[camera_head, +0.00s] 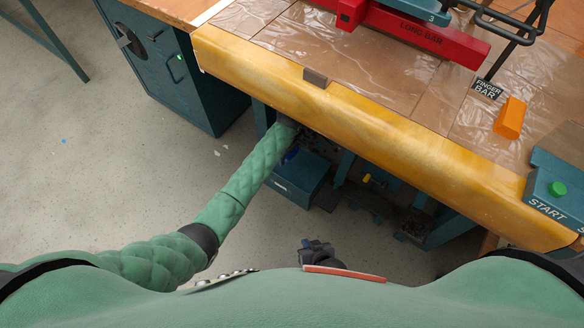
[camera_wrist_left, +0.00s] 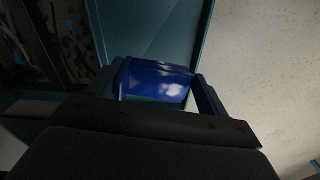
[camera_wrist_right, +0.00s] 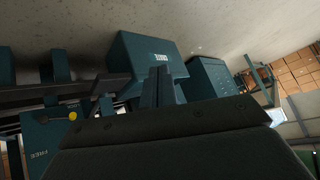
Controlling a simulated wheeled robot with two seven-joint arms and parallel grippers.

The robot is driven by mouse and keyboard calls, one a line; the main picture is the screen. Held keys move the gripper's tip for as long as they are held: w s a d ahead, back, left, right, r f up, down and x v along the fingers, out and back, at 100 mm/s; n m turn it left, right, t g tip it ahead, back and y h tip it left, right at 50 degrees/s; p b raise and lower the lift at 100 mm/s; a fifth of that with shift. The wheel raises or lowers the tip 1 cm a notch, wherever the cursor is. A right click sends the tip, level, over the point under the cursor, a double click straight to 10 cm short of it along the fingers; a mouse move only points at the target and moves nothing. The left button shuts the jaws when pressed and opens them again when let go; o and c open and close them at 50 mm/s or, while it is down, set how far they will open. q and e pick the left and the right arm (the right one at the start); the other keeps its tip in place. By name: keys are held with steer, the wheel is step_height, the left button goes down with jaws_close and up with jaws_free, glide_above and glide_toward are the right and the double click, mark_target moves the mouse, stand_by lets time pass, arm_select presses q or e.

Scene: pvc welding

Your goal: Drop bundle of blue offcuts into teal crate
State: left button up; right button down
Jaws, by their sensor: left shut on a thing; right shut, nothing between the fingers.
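My left gripper (camera_wrist_left: 160,80) is shut on a glossy blue bundle of offcuts (camera_wrist_left: 158,83), held between its two fingers. The left gripper itself is mostly hidden there by the arm and bench edge. My right gripper (camera_wrist_right: 158,86) is shut and empty; it also shows in the head view (camera_head: 318,255), low and close to my body.
The bench's yellow front edge (camera_head: 370,125) overhangs the crate. A teal cabinet (camera_head: 180,80) stands left of it. Another teal bin with scraps (camera_head: 428,232) is under the bench at right. A red long bar (camera_head: 415,38) lies on top. Open floor is at left.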

arm_select(q)
steer(key=shift+w+d, duration=0.1)
steer(key=shift+f+n+b, duration=0.3)
steer(key=shift+f+b, duration=0.55)
steer(key=shift+b, duration=0.15)
steer(key=shift+f+b, duration=0.9)
steer(key=shift+b, duration=0.1)
steer(key=shift+r, duration=0.2)
steer(key=shift+f+b, duration=0.35)
steer(key=shift+f, duration=0.1)
arm_select(e)
steer(key=w+a+r+t+y, duration=0.1)
steer(key=w+r+t, duration=0.4)
steer(key=w+r, duration=0.55)
arm_select(q)
steer(key=shift+f+b, duration=0.45)
steer(key=shift+b, duration=0.05)
steer(key=shift+f+b, duration=0.3)
steer(key=shift+b, duration=0.05)
steer(key=shift+f, duration=0.15)
arm_select(e)
steer(key=w+r+t+y, duration=0.1)
steer(key=w+r+t, duration=0.3)
steer(key=r, duration=1.9)
steer(key=shift+r+t+y, duration=0.3)
steer(key=shift+t, duration=2.1)
